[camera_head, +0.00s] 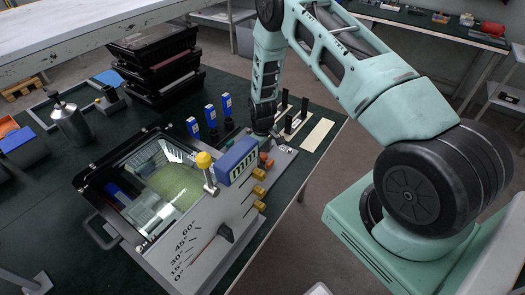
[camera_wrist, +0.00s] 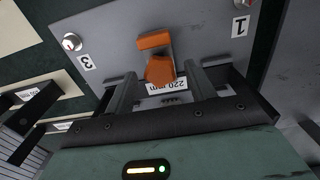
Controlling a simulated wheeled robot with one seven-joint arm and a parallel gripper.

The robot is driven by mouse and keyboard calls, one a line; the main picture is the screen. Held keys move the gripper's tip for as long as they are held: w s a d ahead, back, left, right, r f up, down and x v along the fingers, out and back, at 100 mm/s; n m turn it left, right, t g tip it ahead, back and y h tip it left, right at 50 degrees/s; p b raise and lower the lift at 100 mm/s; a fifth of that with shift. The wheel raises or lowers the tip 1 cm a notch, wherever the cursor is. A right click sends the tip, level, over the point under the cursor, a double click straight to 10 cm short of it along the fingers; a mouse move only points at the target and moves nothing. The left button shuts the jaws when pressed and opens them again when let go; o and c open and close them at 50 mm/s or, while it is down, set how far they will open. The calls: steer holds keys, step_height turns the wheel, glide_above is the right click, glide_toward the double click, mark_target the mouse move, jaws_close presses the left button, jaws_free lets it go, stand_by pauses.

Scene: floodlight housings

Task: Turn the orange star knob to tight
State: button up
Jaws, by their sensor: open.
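The orange knob (camera_wrist: 160,69) stands on a grey plate (camera_wrist: 205,30) in the wrist view, with an orange bar-like part behind it. My gripper (camera_wrist: 161,78) is open, with one dark finger to the left of the knob and one to the right. Gaps show on both sides, so the fingers do not appear to grip it. In the head view the orange knob (camera_head: 265,160) is small, at the end of the floodlight housing (camera_head: 200,243), just below my gripper (camera_head: 263,137). The knob's turn position cannot be told.
A blue block (camera_head: 238,160) and several yellow knobs (camera_head: 258,190) sit along the housing. A yellow ball-topped lever (camera_head: 204,160) rises beside them. Blue-topped posts (camera_head: 210,115) and black upright holders (camera_head: 288,120) stand close to my arm. Black trays (camera_head: 155,60) are stacked behind.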

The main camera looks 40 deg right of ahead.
steer(key=shift+f, duration=0.1)
steer(key=c, duration=1)
steer(key=m+b, duration=0.3)
steer(key=m, duration=0.1)
steer(key=shift+f, duration=0.15)
steer(key=m+b, duration=0.2)
steer(key=m, duration=0.2)
steer(key=m+b, duration=0.2)
steer(key=m, duration=0.4)
steer(key=shift+m, duration=0.4)
steer(key=m, duration=0.6)
steer(key=shift+r+m, duration=0.2)
steer(key=shift+m, duration=0.2)
